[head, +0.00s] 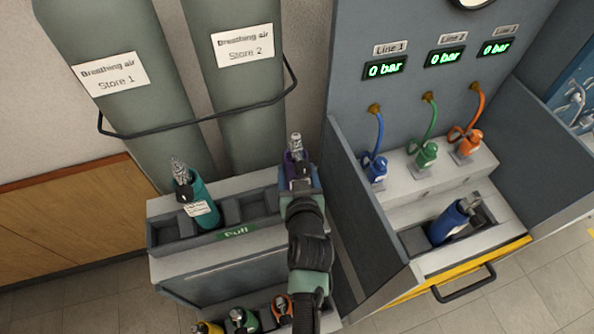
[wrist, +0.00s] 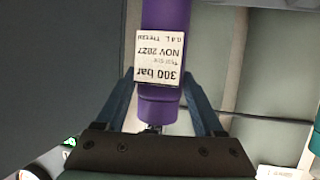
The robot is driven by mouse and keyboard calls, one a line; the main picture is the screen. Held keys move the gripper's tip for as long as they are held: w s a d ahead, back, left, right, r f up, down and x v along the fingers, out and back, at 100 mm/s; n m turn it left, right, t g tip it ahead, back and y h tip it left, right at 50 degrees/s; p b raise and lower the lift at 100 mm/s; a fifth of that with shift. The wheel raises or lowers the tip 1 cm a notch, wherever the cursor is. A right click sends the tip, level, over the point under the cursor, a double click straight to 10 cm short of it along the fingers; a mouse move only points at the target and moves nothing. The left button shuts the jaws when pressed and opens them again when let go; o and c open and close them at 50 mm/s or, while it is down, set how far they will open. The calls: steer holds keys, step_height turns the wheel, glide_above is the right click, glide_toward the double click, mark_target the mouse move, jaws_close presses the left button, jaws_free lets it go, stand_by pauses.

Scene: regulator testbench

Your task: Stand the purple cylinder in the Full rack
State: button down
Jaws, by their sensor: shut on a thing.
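The purple cylinder (head: 294,157) is in my gripper (head: 300,187), at the right end of the Full rack (head: 190,240). In the head view its valve points up and it looks roughly upright. My gripper and arm hide its lower part, so I cannot tell whether it is inside the right compartment or above it. In the wrist view the purple cylinder (wrist: 165,20) lies between the two fingers of my gripper (wrist: 160,82), its 300 bar label upside down. The middle compartments look empty.
Yellow (head: 207,328), green (head: 243,320) and orange (head: 282,308) cylinders sit on a lower level in front. Two large air stores (head: 100,95) stand behind the rack. The testbench's grey side wall (head: 365,210) rises close on the right; a blue cylinder (head: 449,222) lies in its drawer.

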steer(key=shift+w, duration=0.1)
jaws_free()
steer(key=b+v, duration=0.2)
steer(key=v, duration=1.1)
steer(key=shift+f, duration=0.15)
stand_by(0.4)
steer(key=w+r+t, duration=0.3)
steer(key=w+r, duration=0.1)
steer(key=r, duration=1)
steer(key=w+r+t, duration=0.3)
steer(key=r+t, duration=0.1)
steer(key=r, duration=1)
steer(key=s+r+t, duration=0.3)
steer(key=s+r, duration=0.2)
steer(key=r, duration=0.8)
steer(key=s+a+r+m+t+h, duration=0.1)
steer(key=s+r+t, duration=0.3)
steer(key=r, duration=0.9)
steer(key=shift+s+r, duration=0.3)
steer(key=shift+s, duration=0.25)
